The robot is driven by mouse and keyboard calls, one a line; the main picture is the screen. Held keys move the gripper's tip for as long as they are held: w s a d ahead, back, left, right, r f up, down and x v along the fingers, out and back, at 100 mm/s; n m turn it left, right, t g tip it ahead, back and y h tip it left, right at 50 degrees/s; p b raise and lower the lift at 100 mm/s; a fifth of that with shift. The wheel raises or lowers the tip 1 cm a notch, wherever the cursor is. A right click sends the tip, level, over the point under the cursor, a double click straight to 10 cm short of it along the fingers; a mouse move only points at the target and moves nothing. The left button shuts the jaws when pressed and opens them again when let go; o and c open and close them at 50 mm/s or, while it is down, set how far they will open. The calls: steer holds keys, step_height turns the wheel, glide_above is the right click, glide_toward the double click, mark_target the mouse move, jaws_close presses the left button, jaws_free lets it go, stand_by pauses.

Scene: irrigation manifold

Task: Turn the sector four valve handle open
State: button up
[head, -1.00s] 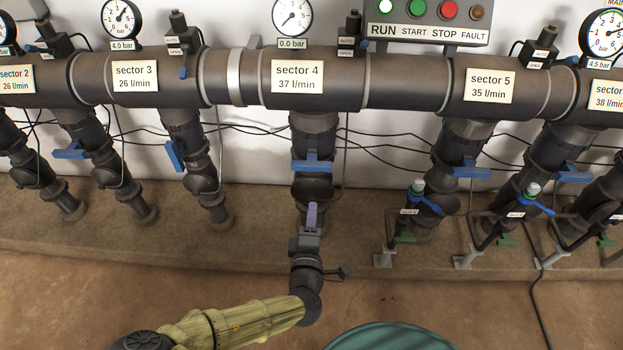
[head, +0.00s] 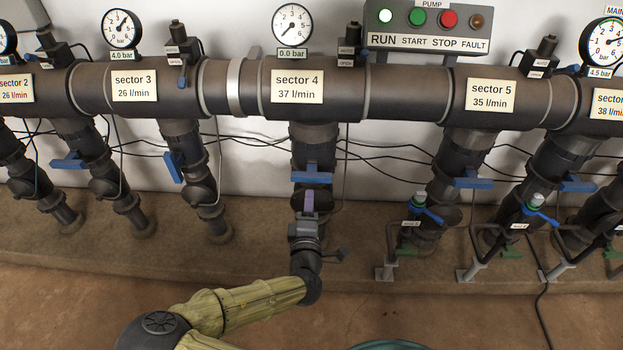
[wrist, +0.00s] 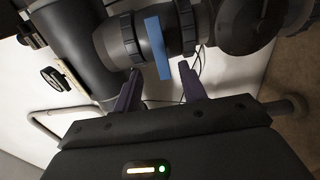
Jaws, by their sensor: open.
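The sector four valve handle (head: 312,178) is a blue bar lying crosswise on the dark vertical pipe below the "sector 4" label (head: 297,86). In the wrist view the blue handle (wrist: 157,48) lies ahead of my gripper, between the lines of its two fingers. My gripper (head: 309,198) is just below the handle in the head view. Its two purple fingers are apart and empty in the wrist view (wrist: 158,84). The fingertips are close to the handle; whether they touch it cannot be told. The gauge (head: 292,25) above sector 4 reads 0.0 bar.
Neighbouring blue handles are on the sector 3 pipe (head: 174,167) and the sector 5 pipe (head: 473,182). Black pipework with small blue levers (head: 427,214) stands to the right. Thin cables run along the white wall. A teal round object (head: 390,345) is at the bottom edge.

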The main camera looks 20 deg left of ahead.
mark_target(311, 181)
steer(key=b+x, duration=0.1)
steer(key=x, duration=0.9)
steer(key=shift+b, duration=0.4)
jaws_close()
